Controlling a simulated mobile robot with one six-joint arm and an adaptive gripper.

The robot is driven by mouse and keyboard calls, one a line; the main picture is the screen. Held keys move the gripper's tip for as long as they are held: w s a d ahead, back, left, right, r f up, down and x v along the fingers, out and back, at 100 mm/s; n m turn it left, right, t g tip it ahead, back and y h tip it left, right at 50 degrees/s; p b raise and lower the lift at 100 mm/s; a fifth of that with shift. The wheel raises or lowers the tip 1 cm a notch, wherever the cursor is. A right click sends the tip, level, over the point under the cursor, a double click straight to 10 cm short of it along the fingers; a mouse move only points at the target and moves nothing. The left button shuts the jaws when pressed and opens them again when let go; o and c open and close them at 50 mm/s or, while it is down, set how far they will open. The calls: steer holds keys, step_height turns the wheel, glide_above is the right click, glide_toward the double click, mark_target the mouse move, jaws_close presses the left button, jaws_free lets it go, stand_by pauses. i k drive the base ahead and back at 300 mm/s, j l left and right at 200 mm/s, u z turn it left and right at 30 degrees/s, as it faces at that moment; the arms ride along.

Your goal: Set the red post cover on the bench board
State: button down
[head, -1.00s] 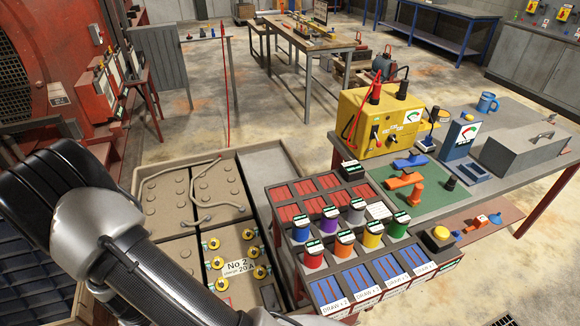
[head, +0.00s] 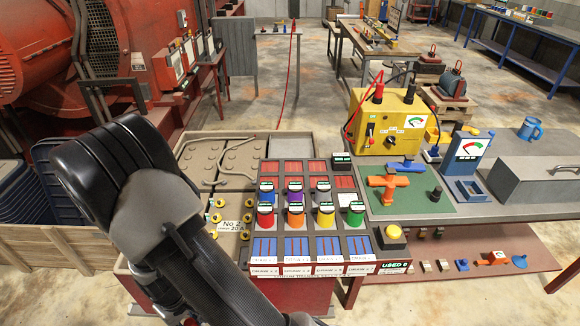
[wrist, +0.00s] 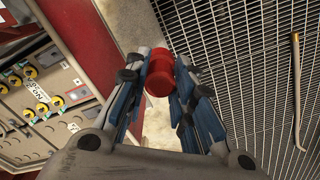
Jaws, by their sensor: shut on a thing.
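In the wrist view a red post cover (wrist: 160,75), short and rounded with a flared end, sits between the fingertips of my gripper (wrist: 172,78). The gripper is shut on it, and both blue-grey fingers flank it. In the head view my arm crosses the lower left, and its gripper and the cover do not show. A green board (head: 440,207) lies on the grey bench (head: 540,205) at the right. On it are an orange tee-shaped piece (head: 388,183), a blue valve-like piece (head: 408,163) and a dark post (head: 437,192).
A rack (head: 340,215) with coloured cylinders stands left of the board. A yellow box (head: 385,120) with red and black posts stands behind the board. A gauge stand (head: 468,150) and grey case (head: 535,180) are to its right. Dark grating (wrist: 250,80) fills the wrist view's right.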

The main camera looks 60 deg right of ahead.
mark_target(412, 201)
steer(key=k+l+u, duration=0.3)
steer(key=k+l, duration=1.05)
steer(key=k, duration=0.1)
